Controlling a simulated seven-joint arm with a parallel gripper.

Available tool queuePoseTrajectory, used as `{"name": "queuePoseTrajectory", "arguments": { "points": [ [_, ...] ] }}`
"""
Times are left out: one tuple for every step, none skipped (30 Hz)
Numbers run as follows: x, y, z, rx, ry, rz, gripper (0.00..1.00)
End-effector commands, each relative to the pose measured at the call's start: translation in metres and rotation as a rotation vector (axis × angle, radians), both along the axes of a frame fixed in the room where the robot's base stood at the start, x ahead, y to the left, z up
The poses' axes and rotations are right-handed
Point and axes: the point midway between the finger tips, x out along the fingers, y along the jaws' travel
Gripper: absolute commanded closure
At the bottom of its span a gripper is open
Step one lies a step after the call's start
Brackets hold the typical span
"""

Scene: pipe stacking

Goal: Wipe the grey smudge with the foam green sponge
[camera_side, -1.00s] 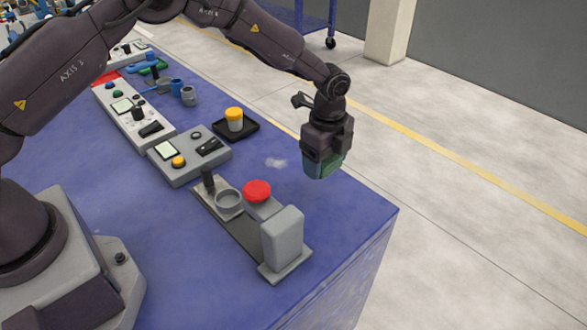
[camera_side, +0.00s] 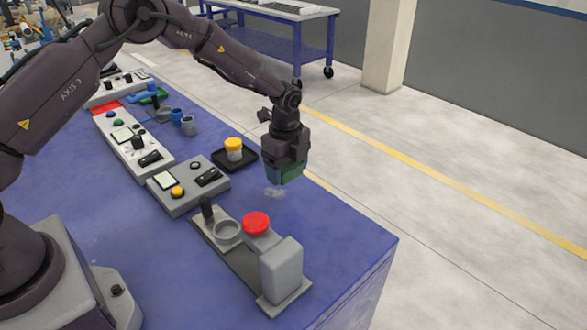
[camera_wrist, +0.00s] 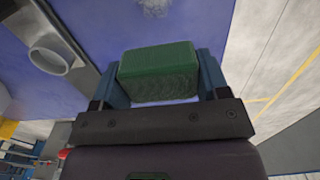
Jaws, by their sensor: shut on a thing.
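My gripper (camera_side: 285,172) is shut on the green sponge (camera_side: 291,175), which sits between its fingers. In the wrist view the sponge (camera_wrist: 158,72) is held between two blue fingers, with blue table surface beyond it. The grey smudge (camera_side: 274,192) is a pale patch on the blue table, just below and slightly left of the sponge in the side view. The sponge looks close above the table by the smudge; whether it touches the surface I cannot tell.
A grey fixture with a red button (camera_side: 256,222) and an upright grey block (camera_side: 281,272) stands in front of the smudge. A black tray (camera_side: 234,158) with a yellow-lidded jar (camera_side: 234,149) lies behind it. A grey control box (camera_side: 188,184) is to the left.

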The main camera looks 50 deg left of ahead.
Motion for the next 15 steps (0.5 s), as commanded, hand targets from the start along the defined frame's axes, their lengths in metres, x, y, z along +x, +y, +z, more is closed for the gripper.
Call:
{"name": "queuePoseTrajectory", "arguments": {
  "points": [
    [0.000,0.000,-0.004,0.000,0.002,0.000,0.54],
    [0.000,0.000,-0.006,0.000,0.002,0.001,0.54],
    [-0.001,0.000,-0.010,0.000,0.003,0.001,0.54],
    [-0.001,0.000,-0.012,0.000,0.003,0.001,0.54],
    [-0.001,0.000,-0.015,0.000,0.003,0.001,0.54],
    [-0.001,0.000,-0.019,0.000,0.003,0.001,0.54],
    [-0.001,0.000,-0.022,0.000,0.003,0.001,0.54],
    [-0.001,-0.001,-0.024,0.000,0.003,0.001,0.54],
    [0.000,-0.001,-0.028,0.000,0.003,0.001,0.54],
    [0.000,-0.001,-0.030,0.000,0.003,0.001,0.54],
    [0.000,-0.001,-0.033,0.000,0.003,0.001,0.54],
    [0.000,-0.001,-0.037,0.000,0.003,0.001,0.54],
    [0.000,-0.001,-0.040,0.000,0.002,0.001,0.54],
    [0.000,-0.001,-0.042,0.000,0.002,0.001,0.54],
    [0.000,-0.001,-0.046,0.000,0.002,0.001,0.54]
  ]
}}
